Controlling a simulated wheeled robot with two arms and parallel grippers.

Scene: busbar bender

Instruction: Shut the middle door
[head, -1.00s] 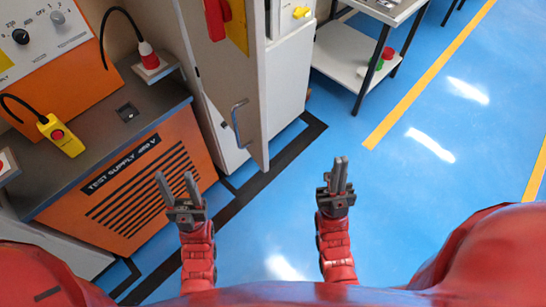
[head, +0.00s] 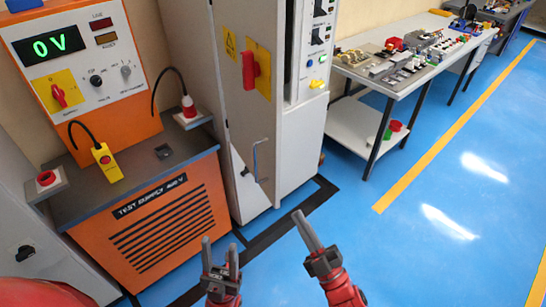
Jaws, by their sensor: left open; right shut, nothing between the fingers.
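A tall grey cabinet door (head: 248,120) with a red rotary switch (head: 250,70) on a yellow plate stands left of centre in the head view. A bar handle (head: 258,160) is on its lower part. The door stands ajar, at an angle to the white cabinet (head: 300,145) behind it. How wide the gap is cannot be told. My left gripper (head: 220,255) is open and empty, below and nearer than the door. My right gripper (head: 305,230) is shut and empty, below and right of the handle. Neither gripper appears to touch the door.
An orange test supply (head: 165,235) with plugs and cables stands on the left. A white workbench (head: 410,70) with a lower shelf holding red and green items (head: 393,128) is at the upper right. Blue floor (head: 400,240) is clear on the right.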

